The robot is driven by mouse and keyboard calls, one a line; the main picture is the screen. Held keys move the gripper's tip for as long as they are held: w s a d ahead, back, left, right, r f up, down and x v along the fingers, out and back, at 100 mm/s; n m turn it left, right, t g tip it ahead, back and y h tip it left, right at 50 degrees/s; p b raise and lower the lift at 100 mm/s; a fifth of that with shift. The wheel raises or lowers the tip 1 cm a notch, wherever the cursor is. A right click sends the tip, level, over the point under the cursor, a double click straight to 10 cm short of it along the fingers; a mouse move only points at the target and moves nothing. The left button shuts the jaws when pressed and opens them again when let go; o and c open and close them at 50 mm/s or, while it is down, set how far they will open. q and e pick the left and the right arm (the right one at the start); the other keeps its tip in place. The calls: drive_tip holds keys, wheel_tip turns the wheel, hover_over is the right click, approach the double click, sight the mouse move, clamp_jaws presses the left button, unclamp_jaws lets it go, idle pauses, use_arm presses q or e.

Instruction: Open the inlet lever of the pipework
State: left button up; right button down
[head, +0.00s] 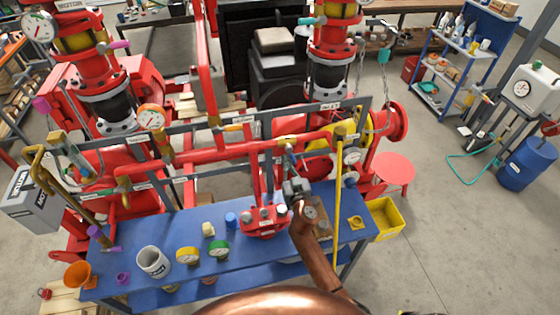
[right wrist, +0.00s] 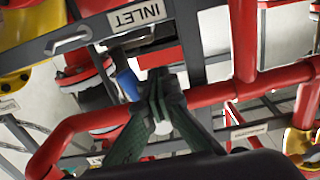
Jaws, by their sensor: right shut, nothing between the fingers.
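The plate marked INLET (right wrist: 137,15) is fixed to a grey rail at the top of the right wrist view. Below it a blue lever handle (right wrist: 128,85) stands just left of my right gripper's fingertips (right wrist: 158,78). The dark green fingers are together with nothing between them. I cannot tell whether they touch the blue handle. In the head view my right gripper (head: 290,160) reaches up to the red pipework (head: 215,152) above the blue bench, and it hides much of the lever there. My left gripper is not in view.
Red pipes (right wrist: 240,45) run close around the right gripper. A yellow upright bar (head: 338,200) stands right of my right arm. A yellow bin (head: 386,218) and red stool (head: 392,168) stand further right.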

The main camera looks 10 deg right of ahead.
drive_tip(key=shift+w+d+f, duration=0.15)
drive_tip(key=shift+d, duration=0.8)
drive_tip(key=shift+d+r+p, duration=0.2)
drive_tip(key=shift+d+p, duration=0.1)
drive_tip(key=shift+d, duration=0.2)
drive_tip(key=shift+d+r+p, duration=0.15)
drive_tip(key=shift+d+p, duration=0.15)
drive_tip(key=shift+d, duration=0.2)
wheel_tip(320, 180, up, 3)
drive_tip(key=d+p, duration=0.3)
drive_tip(key=s+f+p, duration=0.1)
drive_tip(key=s, duration=0.8)
drive_tip(key=shift+f, duration=0.15)
drive_tip(key=shift+d, duration=0.1)
